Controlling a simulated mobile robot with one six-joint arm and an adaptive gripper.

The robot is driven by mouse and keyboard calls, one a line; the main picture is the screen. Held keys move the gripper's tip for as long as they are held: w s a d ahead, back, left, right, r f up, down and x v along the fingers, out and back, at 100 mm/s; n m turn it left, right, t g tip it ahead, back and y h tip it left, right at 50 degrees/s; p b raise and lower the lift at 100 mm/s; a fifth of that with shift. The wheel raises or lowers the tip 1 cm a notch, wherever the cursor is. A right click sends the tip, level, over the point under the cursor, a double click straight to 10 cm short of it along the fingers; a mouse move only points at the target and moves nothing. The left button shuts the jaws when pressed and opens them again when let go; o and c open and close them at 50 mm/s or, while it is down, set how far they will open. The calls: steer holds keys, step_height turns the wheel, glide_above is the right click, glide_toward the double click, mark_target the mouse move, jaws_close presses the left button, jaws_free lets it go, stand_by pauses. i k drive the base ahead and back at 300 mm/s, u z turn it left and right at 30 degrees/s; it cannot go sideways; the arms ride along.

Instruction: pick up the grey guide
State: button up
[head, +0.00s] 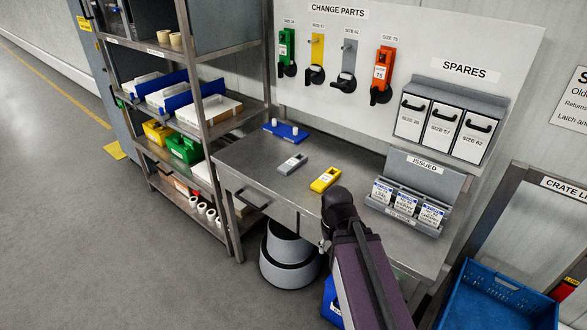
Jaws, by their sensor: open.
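A small grey guide (292,163) lies flat on the steel bench (236,152), left of a yellow guide (325,180). Another grey guide (348,62) hangs with a black knob on the white board, between a yellow one (317,50) and an orange one (382,72). My arm (365,270) reaches up from the bottom of the head view. Its dark end (340,207) is at the bench's front edge, below and right of the two guides. I cannot make out my gripper's jaws. Nothing covers the grey guide on the bench.
A blue plate with white pegs (286,131) lies at the back left of the bench. The issued rack (405,207) with cards stands on the right. A shelf unit (203,128) is on the left, and a blue crate (500,300) at lower right. Bare bench surrounds the grey guide.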

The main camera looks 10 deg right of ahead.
mark_target(287, 167)
steer(key=u, duration=0.25)
steer(key=i, duration=1.3)
steer(key=z, duration=0.25)
